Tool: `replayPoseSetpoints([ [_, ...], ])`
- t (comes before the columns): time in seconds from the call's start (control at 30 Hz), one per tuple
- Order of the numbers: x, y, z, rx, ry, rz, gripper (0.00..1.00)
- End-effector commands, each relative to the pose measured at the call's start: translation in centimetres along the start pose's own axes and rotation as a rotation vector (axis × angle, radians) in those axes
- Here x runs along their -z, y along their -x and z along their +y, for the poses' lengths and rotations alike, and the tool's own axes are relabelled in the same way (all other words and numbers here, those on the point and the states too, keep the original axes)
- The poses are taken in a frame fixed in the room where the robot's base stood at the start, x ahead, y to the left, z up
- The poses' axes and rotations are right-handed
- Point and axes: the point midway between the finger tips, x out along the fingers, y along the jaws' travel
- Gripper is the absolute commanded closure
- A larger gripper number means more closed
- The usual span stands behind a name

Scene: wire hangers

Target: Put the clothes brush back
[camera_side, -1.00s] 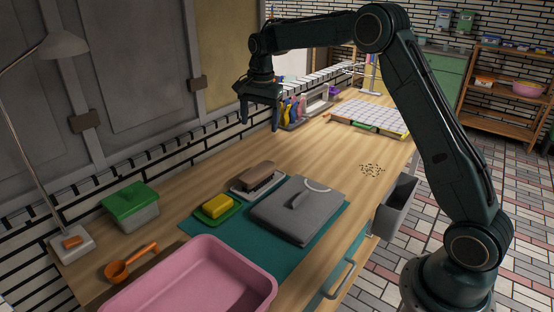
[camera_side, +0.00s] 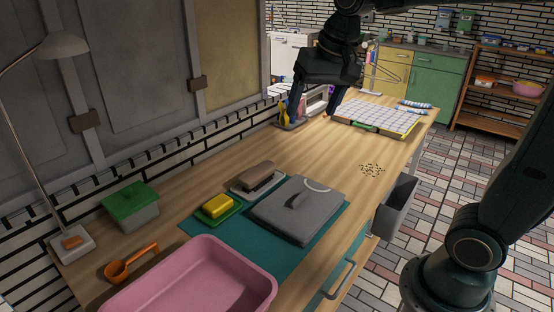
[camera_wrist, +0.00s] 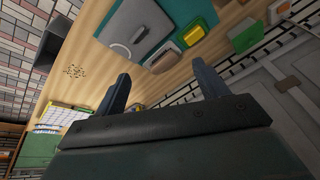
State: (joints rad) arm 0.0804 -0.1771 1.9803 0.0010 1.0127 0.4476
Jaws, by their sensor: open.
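The clothes brush, a brown-topped block (camera_side: 256,174), seems to lie on a pale flat tray (camera_side: 236,189) on the wooden worktop, beside the yellow block. It lies behind the folded grey garment (camera_side: 300,208), left of its upper edge. My gripper (camera_side: 314,110) is open and empty, high over the far part of the worktop, well beyond the brush. In the wrist view my gripper (camera_wrist: 161,70) shows two spread fingers with nothing between them. The brush is small and unclear in that view.
A yellow block (camera_side: 217,204) sits on a green dish. Bottles and a white grid board (camera_side: 378,116) are farther back. Dark specks (camera_side: 372,169) lie on otherwise clear wood.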

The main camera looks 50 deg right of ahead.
Motion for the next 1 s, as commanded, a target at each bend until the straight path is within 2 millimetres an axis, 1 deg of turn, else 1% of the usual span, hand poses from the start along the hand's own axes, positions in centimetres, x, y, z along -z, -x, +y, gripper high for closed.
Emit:
replayPoseSetpoints([
  [0.03, -1.3, 0.6, 0.4, 0.009, 0.037, 0.013, 0.28],
  [0.3, -7.5, 1.8, 2.5, 0.040, 0.237, 0.071, 0.28],
  [0.5, -11.9, 1.6, 4.3, 0.058, 0.381, 0.114, 0.28],
  [0.6, -13.6, 1.2, 5.0, 0.063, 0.441, 0.132, 0.28],
  [0.7, -14.8, 0.9, 5.5, 0.067, 0.484, 0.147, 0.28],
  [0.8, -15.5, 0.7, 5.8, 0.069, 0.511, 0.155, 0.28],
  [1.0, -15.8, 0.6, 6.0, 0.069, 0.524, 0.157, 0.28],
])
